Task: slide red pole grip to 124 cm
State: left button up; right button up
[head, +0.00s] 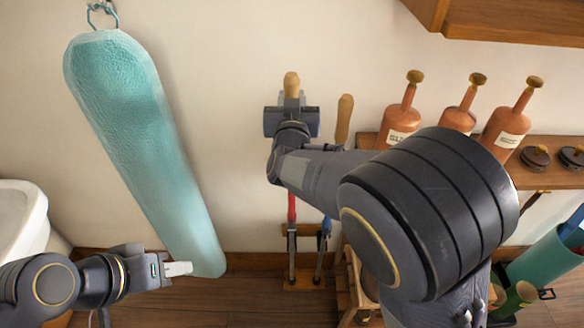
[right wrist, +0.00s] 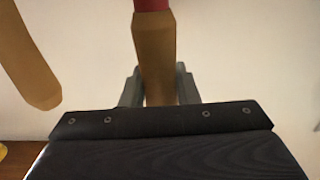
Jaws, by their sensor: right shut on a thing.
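The red pole (head: 291,208) stands upright against the wall with a wooden grip (head: 291,84) on top. My right gripper (head: 291,104) is shut around this grip. In the right wrist view the wooden grip (right wrist: 155,45) sits between the fingers of my right gripper (right wrist: 160,88), with a red part (right wrist: 152,5) at the picture's top edge. My arm hides the middle of the pole. My left gripper (head: 180,268) is low at the left, apart from the poles; its jaw opening cannot be made out.
A blue pole (head: 325,226) with its own wooden grip (head: 343,110) stands close on the right. A teal padded board (head: 140,140) hangs at the left. A shelf (head: 545,178) with orange bottles (head: 401,119) is at the right, above a green bin (head: 540,262).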

jog(key=shift+r+p, duration=5.95)
jog(key=shift+r, duration=1)
jog(key=o, duration=1.1)
jog(key=shift+f, duration=0.1)
jog(key=shift+o, duration=0.2)
jog(key=s+p, duration=0.1)
jog(key=s, duration=0.9)
jog(key=shift+p, duration=0.4)
